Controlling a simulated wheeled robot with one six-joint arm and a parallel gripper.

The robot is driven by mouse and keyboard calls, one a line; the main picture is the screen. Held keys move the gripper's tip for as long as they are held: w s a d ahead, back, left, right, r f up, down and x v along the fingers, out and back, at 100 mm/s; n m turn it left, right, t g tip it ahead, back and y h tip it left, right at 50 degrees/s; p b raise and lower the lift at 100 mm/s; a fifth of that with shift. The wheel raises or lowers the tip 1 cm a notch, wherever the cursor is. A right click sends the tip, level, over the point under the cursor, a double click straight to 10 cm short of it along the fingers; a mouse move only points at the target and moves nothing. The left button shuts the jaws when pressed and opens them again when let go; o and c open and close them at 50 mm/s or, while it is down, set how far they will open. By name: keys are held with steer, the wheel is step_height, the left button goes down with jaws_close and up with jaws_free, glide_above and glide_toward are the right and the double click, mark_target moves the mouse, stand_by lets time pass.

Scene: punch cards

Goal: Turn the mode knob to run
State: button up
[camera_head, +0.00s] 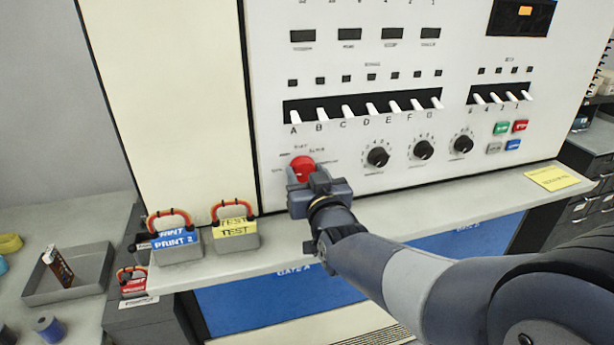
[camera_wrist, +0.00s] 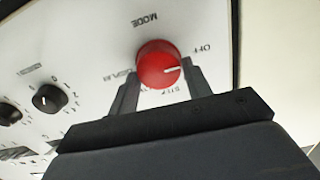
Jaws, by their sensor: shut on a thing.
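The mode knob is a round red knob (camera_head: 302,167) on the white panel, at the lower left of the controls. In the wrist view the red knob (camera_wrist: 158,66) sits between the two fingers of my gripper (camera_wrist: 160,90), which is shut on it. Its white mark points to the right there, below the OFF label (camera_wrist: 201,48). The MODE label (camera_wrist: 146,20) is above it. Other labels around the knob are small or partly covered by the fingers, and I cannot pick out run. In the head view my gripper (camera_head: 303,181) reaches the knob from below.
Black knobs (camera_head: 377,157) and a row of white switches (camera_head: 346,112) are on the panel nearby. A ledge (camera_head: 400,205) runs below, carrying the blue PRINT block (camera_head: 176,242), the yellow TEST block (camera_head: 236,230) and a yellow note (camera_head: 552,178).

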steer(key=shift+f+b, duration=0.1)
steer(key=shift+b, duration=0.25)
steer(key=m+b, duration=0.4)
steer(key=b, duration=0.1)
steer(key=shift+d+f, duration=0.1)
steer(key=shift+f, duration=0.1)
steer(key=m+b, duration=0.3)
steer(key=b, duration=0.1)
steer(key=shift+r+b, duration=0.1)
steer(key=shift+b, duration=0.2)
steer(key=shift+d+r+m+b, duration=0.1)
steer(key=shift+m+b, duration=0.4)
steer(key=shift+m, duration=0.2)
steer(key=o, duration=1)
steer(key=shift+w, duration=0.1)
